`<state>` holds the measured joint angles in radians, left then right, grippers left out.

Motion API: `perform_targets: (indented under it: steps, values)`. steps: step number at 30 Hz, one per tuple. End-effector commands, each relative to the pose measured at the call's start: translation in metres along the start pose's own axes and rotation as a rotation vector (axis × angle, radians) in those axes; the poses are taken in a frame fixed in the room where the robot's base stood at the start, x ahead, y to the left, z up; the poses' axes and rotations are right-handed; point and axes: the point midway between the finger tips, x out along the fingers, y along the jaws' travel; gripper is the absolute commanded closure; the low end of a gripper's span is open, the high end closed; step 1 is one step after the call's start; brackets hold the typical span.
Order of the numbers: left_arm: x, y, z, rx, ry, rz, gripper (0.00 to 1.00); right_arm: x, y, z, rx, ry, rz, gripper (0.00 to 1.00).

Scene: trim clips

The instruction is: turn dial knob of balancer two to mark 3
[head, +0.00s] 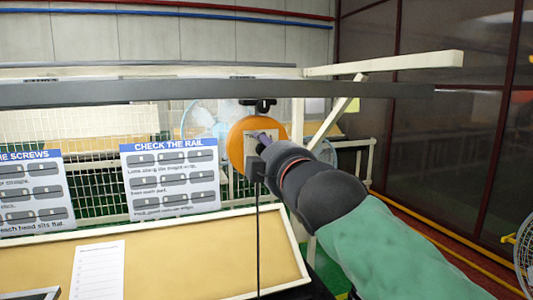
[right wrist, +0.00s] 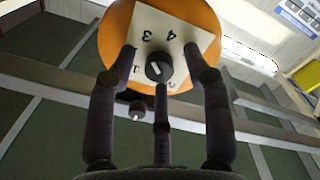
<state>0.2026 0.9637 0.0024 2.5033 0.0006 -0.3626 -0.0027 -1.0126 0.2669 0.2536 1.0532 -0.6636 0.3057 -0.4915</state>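One orange round balancer (head: 236,148) hangs under the dark rail in the head view; no number on it is readable. The right wrist view shows its orange face (right wrist: 120,22) with a pale square dial plate (right wrist: 183,32) bearing upside-down marks; 3 and 4 are clear, the lower ones partly hidden. A dark round dial knob (right wrist: 160,67) with a short white pointer line sits at the plate's middle. My right gripper (right wrist: 162,58) is open, its fingers spread around the knob with gaps visible. It also shows before the balancer in the head view (head: 262,138). My left gripper is out of view.
A long dark rail (head: 150,93) crosses above. A slanted tan board (head: 190,258) with a paper sheet stands below. Instruction signs (head: 172,178) hang at left. A small dark knob-like part (right wrist: 137,110) sits near the balancer. A fan (head: 526,255) stands at far right.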

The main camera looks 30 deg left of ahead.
Motion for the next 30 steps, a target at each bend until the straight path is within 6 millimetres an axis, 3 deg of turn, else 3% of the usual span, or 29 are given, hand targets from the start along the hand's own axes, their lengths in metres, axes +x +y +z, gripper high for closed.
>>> perform_targets:
  steps: [11,30]
  values:
    - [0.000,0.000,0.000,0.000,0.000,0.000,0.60,-0.013,0.001,-0.001,0.000,0.001,0.001,0.49]
    - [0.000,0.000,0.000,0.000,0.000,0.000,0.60,-0.102,0.000,0.000,0.000,0.000,-0.001,0.49]
